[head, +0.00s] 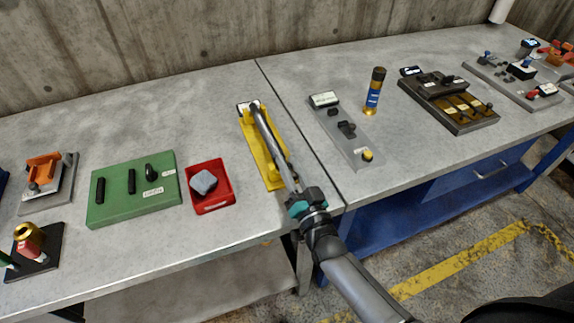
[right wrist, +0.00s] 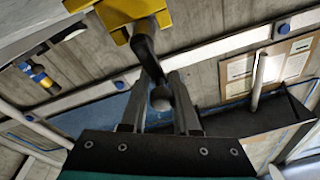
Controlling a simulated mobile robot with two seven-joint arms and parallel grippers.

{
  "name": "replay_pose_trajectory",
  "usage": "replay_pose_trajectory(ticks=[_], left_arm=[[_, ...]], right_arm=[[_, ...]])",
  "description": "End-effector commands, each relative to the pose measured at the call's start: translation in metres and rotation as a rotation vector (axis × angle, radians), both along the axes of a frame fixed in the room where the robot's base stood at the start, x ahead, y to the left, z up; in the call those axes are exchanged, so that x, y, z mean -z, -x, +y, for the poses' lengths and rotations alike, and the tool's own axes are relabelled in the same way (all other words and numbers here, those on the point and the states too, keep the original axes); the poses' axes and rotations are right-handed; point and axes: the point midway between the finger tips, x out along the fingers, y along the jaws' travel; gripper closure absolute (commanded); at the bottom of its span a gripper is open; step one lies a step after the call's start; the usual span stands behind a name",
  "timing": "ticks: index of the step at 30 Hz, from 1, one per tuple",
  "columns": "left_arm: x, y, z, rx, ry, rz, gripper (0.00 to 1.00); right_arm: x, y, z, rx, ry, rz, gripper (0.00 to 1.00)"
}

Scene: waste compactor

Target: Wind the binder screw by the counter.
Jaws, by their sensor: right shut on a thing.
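The binder device is a yellow base (head: 248,132) lying lengthwise on the workbench, with a long grey bar (head: 266,128) running along it. A small white-faced box (head: 243,107), possibly the counter, sits at its far end; I cannot read it. My right gripper (head: 289,178) reaches over the bench's front edge to the near end of the bar. In the right wrist view, my right gripper (right wrist: 160,95) has its fingers around a round knob (right wrist: 160,103) at the end of a dark bar (right wrist: 147,55) that leads up to the yellow part (right wrist: 118,12). My left gripper is not in view.
Left of the device stand a red tray (head: 219,202) with a grey block and a green board (head: 110,210) with black handles.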

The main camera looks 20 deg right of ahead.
Motion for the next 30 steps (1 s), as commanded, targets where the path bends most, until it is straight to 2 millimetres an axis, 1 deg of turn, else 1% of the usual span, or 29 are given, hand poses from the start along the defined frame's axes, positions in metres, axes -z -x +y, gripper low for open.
replay_pose_trajectory(ticks=[1, 15, 16, 21, 23, 30], left_arm=[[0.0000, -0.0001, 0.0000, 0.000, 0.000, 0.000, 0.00], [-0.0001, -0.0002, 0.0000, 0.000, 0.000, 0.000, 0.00], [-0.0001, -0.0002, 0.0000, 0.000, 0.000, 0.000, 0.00], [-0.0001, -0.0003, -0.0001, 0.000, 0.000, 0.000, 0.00], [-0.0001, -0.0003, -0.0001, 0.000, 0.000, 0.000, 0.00], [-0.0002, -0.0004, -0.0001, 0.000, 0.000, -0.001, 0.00]], right_arm=[[0.0028, 0.0009, -0.0005, 0.000, -0.009, 0.007, 1.00], [0.0032, 0.0010, -0.0010, -0.001, -0.021, 0.009, 1.00], [0.0032, 0.0010, -0.0010, -0.001, -0.021, 0.009, 0.70], [0.0022, 0.0006, -0.0009, 0.000, -0.020, 0.007, 0.51], [0.0018, 0.0005, -0.0009, -0.001, -0.020, 0.005, 0.44], [0.0009, 0.0005, -0.0009, 0.000, -0.020, 0.003, 0.44]])
